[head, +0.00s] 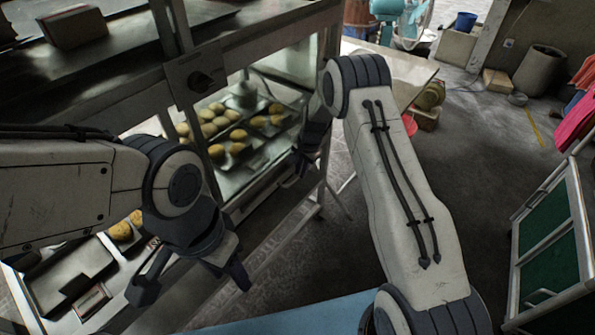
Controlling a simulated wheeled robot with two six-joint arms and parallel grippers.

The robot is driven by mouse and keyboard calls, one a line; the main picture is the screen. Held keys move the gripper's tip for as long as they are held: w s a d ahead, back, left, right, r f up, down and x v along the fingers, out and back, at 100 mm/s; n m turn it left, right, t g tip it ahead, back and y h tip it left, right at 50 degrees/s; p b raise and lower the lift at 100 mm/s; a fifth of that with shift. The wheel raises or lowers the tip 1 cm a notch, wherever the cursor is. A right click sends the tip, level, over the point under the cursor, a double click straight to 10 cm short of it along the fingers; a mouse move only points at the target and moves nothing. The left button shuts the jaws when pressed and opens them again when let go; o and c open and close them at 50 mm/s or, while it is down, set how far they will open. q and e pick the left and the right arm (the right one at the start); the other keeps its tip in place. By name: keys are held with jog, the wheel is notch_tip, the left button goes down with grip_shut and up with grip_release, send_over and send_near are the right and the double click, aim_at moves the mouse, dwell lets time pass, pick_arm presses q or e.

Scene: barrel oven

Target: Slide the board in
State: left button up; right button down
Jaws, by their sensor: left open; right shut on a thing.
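My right gripper (304,160) is at the right front corner of the glass-sided metal cabinet, partly hidden by its own arm. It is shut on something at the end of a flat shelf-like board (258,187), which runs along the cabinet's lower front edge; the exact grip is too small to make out. How far the board sticks out cannot be told. My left gripper (190,282) is open and empty, fingers spread and pointing down, in front of the cabinet and apart from the board.
Trays with several buns (236,134) stand inside the cabinet. A dark tray (72,276) lies at lower left, near more buns (121,231). A blue surface (290,314) is at the bottom. A green-panelled cabinet (545,232) stands at right. Floor (490,150) between is clear.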

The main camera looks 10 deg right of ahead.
jog(key=shift+w+a+r, duration=0.1)
jog(key=shift+w+a, duration=0.1)
jog(key=c, duration=0.9)
grip_release()
jog(key=shift+d, duration=0.1)
jog(key=r, duration=0.3)
jog(key=s+r, duration=0.1)
jog(key=r, duration=0.2)
jog(key=d+r+p, duration=0.1)
jog(key=r, duration=0.3)
jog(key=shift+s+d, duration=0.1)
jog(key=shift+s, duration=0.25)
jog(key=shift+r, duration=0.1)
